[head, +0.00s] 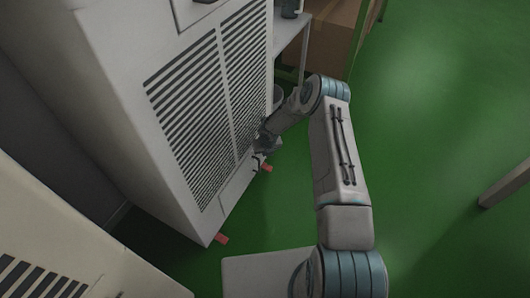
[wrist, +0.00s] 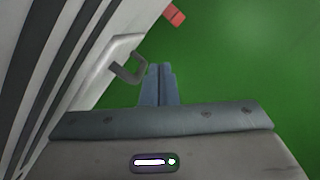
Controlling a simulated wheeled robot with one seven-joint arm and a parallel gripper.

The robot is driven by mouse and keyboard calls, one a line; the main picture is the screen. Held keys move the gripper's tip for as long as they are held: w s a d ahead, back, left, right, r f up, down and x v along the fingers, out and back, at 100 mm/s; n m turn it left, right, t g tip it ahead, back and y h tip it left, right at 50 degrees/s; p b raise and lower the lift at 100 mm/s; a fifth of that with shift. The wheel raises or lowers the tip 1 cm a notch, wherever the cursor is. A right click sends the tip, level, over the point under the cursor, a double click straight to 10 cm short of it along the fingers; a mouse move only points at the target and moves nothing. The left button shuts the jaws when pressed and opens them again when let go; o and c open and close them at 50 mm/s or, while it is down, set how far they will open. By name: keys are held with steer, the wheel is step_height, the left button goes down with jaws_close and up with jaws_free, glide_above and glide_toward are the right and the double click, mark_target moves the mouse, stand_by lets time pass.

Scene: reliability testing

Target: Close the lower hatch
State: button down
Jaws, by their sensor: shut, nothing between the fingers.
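A tall white cabinet with slatted vent panels stands left of centre in the head view. Its lower hatch (head: 238,185) is a plain pale panel low on the front, below the slats. In the wrist view the pale hatch panel (wrist: 99,76) carries a dark grey bracket handle (wrist: 130,70). The hatch looks nearly in line with the cabinet front; any small gap cannot be told. My gripper (wrist: 160,70) is shut and empty, with its fingertips just right of the handle. In the head view my gripper (head: 262,150) is small and dark beside the cabinet's lower front.
Red feet (head: 221,239) stick out under the cabinet. A pale shelf (head: 289,32) and brown boxes (head: 330,40) stand behind it. Another vented white unit (head: 60,240) is at the lower left. Green floor (head: 440,110) is clear on the right, with a beam (head: 505,187) at the edge.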

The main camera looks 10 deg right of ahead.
steer(key=s+d+r+p, duration=0.3)
steer(key=d+r, duration=0.2)
steer(key=r, duration=0.4)
steer(key=shift+s+r, duration=0.35)
steer(key=shift+r, duration=0.05)
steer(key=shift+d+r, duration=0.1)
steer(key=s+d+r+m+h+p, duration=0.1)
steer(key=s+r+m+p, duration=0.3)
steer(key=r, duration=0.8)
steer(key=s+d+r+m+h+p, duration=0.1)
steer(key=s+d+r+m+p, duration=0.15)
steer(key=r+m, duration=0.7)
steer(key=s+d+r+m+h+p, duration=0.1)
steer(key=s+r+m+p, duration=0.15)
steer(key=r, duration=1.25)
steer(key=s+a+r+m+y+p, duration=0.1)
steer(key=s+r+m+p, duration=0.4)
steer(key=s+r+m, duration=0.6)
steer(key=s+a+r+m+y+p, duration=0.1)
steer(key=s+a+r+m+p, duration=0.2)
steer(key=s+r+m+p, duration=0.3)
steer(key=s+r+m, duration=0.5)
steer(key=s+r, duration=0.2)
steer(key=shift+s+a+r+y, duration=0.2)
steer(key=shift+s+a+y, duration=0.1)
steer(key=shift+a, duration=0.05)
